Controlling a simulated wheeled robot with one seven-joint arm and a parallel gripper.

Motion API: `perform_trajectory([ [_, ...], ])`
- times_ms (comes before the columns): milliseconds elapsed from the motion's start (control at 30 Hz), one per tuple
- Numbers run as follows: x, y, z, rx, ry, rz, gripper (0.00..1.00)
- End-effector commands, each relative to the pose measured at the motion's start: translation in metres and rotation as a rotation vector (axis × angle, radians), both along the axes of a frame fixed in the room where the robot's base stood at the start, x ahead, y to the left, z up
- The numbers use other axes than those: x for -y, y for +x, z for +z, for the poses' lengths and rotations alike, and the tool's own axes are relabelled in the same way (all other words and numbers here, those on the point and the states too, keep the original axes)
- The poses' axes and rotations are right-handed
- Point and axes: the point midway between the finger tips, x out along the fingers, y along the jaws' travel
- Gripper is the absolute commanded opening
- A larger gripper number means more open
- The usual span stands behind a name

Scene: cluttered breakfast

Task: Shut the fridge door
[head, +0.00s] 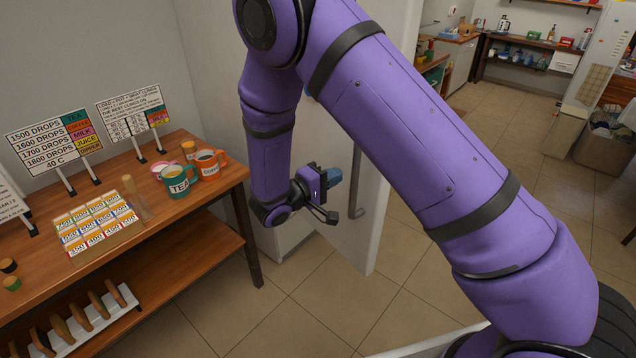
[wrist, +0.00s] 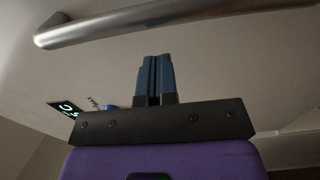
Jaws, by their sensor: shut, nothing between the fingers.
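The fridge door (head: 352,236) is a pale upright panel behind my arm in the head view, standing ajar, with its free edge toward the right. Its grey bar handle (head: 357,190) is upright on its face. In the wrist view the metal handle (wrist: 170,20) crosses the top, and the pale door face (wrist: 225,75) fills the background. My gripper (head: 334,176) is beside the handle, to its left, in front of the door. Its blue fingers (wrist: 154,65) are together and empty, pointing toward the handle, apart from it. My arm hides much of the fridge and door.
A wooden table (head: 226,182) with mugs, signs and a card rack stands left of the fridge. A lower shelf (head: 165,270) holds a white rack. Tiled floor (head: 420,270) is clear to the right of the door. Shelves (head: 530,42) and bins stand further back.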

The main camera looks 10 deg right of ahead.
Motion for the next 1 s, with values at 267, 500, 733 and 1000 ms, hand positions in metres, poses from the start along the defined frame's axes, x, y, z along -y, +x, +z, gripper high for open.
perform_trajectory([
  [267,0.038,0.016,0.0,0.001,0.0,-0.004,0.0],
  [500,0.048,0.021,0.0,0.001,0.0,-0.001,0.0],
  [733,0.048,0.021,0.0,0.001,0.0,-0.001,0.0],
  [1000,0.054,0.024,0.0,0.001,0.0,0.007,0.0],
])
